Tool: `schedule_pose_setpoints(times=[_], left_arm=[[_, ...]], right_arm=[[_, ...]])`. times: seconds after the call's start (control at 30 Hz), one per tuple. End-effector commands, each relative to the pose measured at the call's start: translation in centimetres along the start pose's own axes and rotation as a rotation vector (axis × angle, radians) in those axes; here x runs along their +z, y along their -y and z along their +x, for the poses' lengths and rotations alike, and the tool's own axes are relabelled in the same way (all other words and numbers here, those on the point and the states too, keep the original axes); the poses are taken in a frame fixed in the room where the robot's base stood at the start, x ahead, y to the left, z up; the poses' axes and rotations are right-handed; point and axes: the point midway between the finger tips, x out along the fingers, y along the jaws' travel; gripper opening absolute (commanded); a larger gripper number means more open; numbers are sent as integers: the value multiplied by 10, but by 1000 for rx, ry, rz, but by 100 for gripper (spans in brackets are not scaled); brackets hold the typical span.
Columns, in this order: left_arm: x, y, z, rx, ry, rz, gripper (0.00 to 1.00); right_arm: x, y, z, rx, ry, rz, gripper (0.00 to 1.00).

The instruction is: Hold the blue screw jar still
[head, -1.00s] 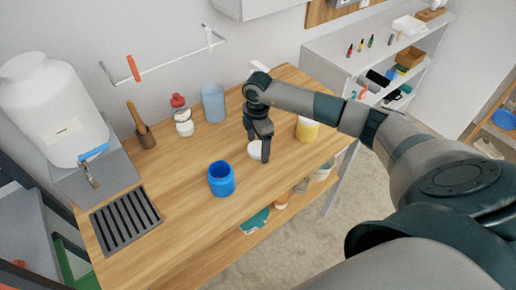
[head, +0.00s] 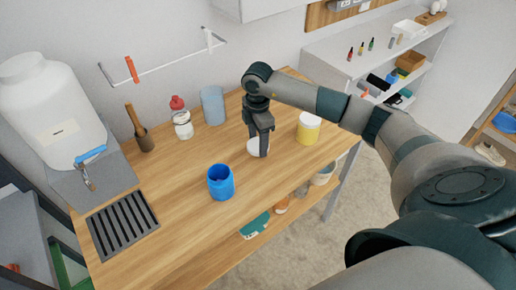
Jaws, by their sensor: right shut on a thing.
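The blue screw jar (head: 221,182) stands upright and open-topped on the wooden bench, near its front edge, with no gripper touching it. My right gripper (head: 260,150) points down at the bench to the right of and behind the jar. It is shut on a small white round lid-like thing (head: 256,147), low at the bench top; the fingers partly hide it. I cannot tell whether it is lifted off the wood. My left gripper is not in view.
A yellow-and-white jar (head: 308,128) stands right of my right gripper. A red-capped bottle (head: 181,120), a pale blue cup (head: 213,106) and a wooden mallet (head: 140,130) stand at the back. A black drain grate (head: 123,226) lies left. Bench around the blue jar is clear.

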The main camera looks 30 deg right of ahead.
Motion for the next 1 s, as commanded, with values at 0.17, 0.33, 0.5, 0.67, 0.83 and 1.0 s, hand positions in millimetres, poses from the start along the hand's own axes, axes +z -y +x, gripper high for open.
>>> schedule_pose_setpoints(times=[0.17, 0.33, 0.5, 0.67, 0.83, 1.0], left_arm=[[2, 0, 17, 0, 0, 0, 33], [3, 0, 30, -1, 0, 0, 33], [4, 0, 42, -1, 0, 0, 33], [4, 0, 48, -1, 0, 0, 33], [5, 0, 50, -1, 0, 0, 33], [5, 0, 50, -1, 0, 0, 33]], right_arm=[[14, 19, -17, 2, 2, -1, 35], [31, 47, -36, 3, 3, 0, 35], [47, 72, -55, 2, 3, 1, 35], [57, 89, -68, 1, 1, 1, 35], [62, 98, -76, 0, 1, 0, 35], [62, 100, -78, 0, 1, 0, 35]])
